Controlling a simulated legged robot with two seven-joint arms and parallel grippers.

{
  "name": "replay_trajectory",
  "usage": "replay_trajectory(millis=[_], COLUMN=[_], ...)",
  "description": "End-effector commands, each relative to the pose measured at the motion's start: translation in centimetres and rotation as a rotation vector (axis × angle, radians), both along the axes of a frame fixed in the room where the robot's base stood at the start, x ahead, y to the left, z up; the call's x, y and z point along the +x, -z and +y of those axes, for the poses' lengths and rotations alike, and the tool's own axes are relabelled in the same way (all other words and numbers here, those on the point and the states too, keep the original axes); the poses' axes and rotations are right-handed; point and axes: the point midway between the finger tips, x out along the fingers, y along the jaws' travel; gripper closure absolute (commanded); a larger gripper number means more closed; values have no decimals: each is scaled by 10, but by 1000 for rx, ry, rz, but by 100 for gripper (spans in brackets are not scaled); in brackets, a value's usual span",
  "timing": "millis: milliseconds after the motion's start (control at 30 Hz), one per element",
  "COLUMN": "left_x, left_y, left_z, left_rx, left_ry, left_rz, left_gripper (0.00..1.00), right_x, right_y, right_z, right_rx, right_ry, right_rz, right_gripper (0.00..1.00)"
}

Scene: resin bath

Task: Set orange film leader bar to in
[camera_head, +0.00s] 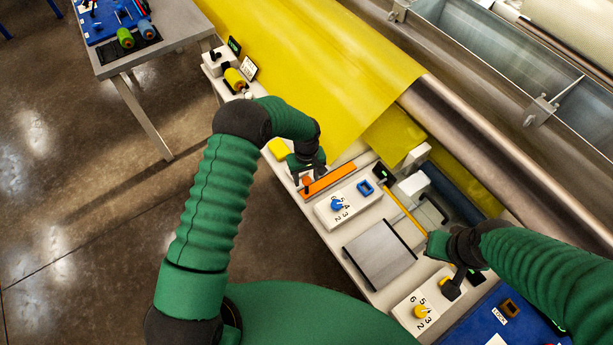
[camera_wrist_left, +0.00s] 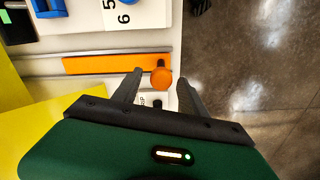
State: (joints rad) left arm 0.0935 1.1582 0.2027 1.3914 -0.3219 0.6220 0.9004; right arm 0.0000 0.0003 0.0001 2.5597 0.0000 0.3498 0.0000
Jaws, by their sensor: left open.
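The orange film leader bar (camera_head: 343,180) lies in a slot along the left side of the pale machine panel. It also shows in the left wrist view (camera_wrist_left: 100,64), with a round orange knob (camera_wrist_left: 161,77) at its right end. My left gripper (camera_head: 306,181) is over that knob end. In the left wrist view my left gripper (camera_wrist_left: 160,80) is open, with its fingertips on either side of the knob; contact cannot be told. A small white label below the knob is partly hidden. My right gripper (camera_head: 432,241) is at a thin yellow rod; its fingers are unclear.
A blue numbered dial (camera_head: 337,204), a grey plate (camera_head: 380,254) and a yellow numbered dial (camera_head: 421,311) sit on the panel. A yellow film sheet (camera_head: 320,60) and a metal roller (camera_head: 470,120) lie beyond. A side table (camera_head: 170,45) stands upper left.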

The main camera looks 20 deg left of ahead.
Motion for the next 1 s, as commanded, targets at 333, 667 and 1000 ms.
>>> replay_trajectory(millis=[333, 667, 1000], left_x=[1, 0, 1], left_y=[10, 9, 8], left_z=[0, 0, 0], left_rx=[0, 0, 0], left_ry=[1, 1, 0], left_rz=[1, 1, 0], left_gripper=[50, 92, 100], right_x=[0, 0, 0], right_y=[-1, -1, -1], right_z=[0, 0, 0], right_rx=[0, 0, 0], right_ry=[0, 0, 0], right_rz=[0, 0, 0], right_gripper=[100, 100, 100])
